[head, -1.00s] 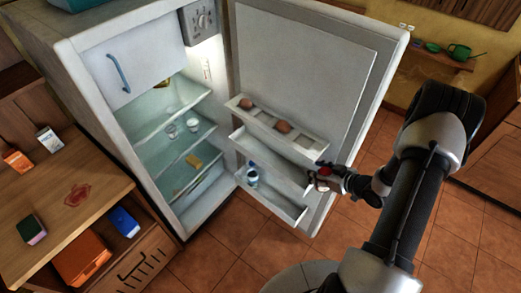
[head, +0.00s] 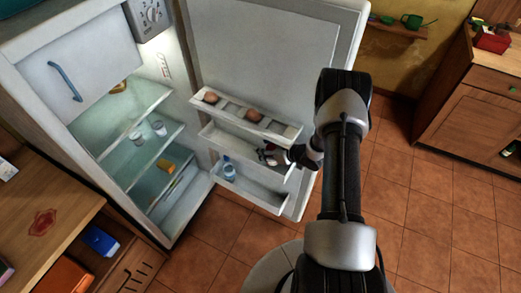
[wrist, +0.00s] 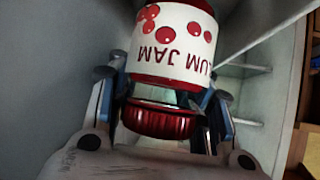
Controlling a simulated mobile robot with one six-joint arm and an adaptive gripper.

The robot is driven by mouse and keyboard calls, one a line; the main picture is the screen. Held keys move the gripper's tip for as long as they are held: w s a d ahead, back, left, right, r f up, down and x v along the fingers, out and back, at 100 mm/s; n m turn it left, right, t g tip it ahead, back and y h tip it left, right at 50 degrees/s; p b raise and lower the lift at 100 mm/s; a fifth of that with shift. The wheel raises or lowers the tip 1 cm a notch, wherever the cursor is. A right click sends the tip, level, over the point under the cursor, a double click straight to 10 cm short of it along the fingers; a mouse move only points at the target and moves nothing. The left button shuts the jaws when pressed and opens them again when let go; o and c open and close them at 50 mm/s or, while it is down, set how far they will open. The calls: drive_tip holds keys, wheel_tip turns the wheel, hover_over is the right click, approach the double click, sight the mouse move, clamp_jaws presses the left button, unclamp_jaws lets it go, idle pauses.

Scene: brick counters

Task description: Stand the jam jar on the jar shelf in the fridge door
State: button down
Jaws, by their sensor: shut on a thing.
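The jam jar (wrist: 172,45) fills the upper middle of the wrist view, with a white label, red fruit and a red lid; its lettering appears upside down there. My gripper (wrist: 163,92) is shut on the jar, with a finger on either side. In the head view my gripper (head: 272,156) is at the right part of the middle door shelf (head: 222,139), below the egg rack. The jar is mostly hidden there. I cannot tell whether its base touches the shelf. The fridge door (head: 275,55) stands open.
The egg rack (head: 232,113) with several eggs is just above the middle shelf. A blue-capped bottle (head: 229,171) stands on the lower door shelf (head: 262,200). The fridge's inner shelves (head: 125,125) are to the left, and the wooden counter (head: 40,205) is at the lower left.

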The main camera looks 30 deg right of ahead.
drive_tip(key=shift+b+x, duration=0.35)
drive_tip(key=shift+x, duration=1.35)
drive_tip(key=shift+f, duration=0.1)
drive_tip(key=shift+f, duration=0.15)
drive_tip(key=c, duration=1.1)
unclamp_jaws()
drive_tip(key=shift+s, duration=0.1)
drive_tip(key=p+v, duration=0.1)
drive_tip(key=v, duration=0.5)
drive_tip(key=shift+s+d+r+p, duration=0.1)
drive_tip(key=shift+r+p, duration=0.2)
drive_tip(key=shift+p, duration=0.05)
drive_tip(key=shift+s+d+r, duration=0.15)
drive_tip(key=shift+s+r, duration=0.1)
drive_tip(key=shift+s, duration=0.25)
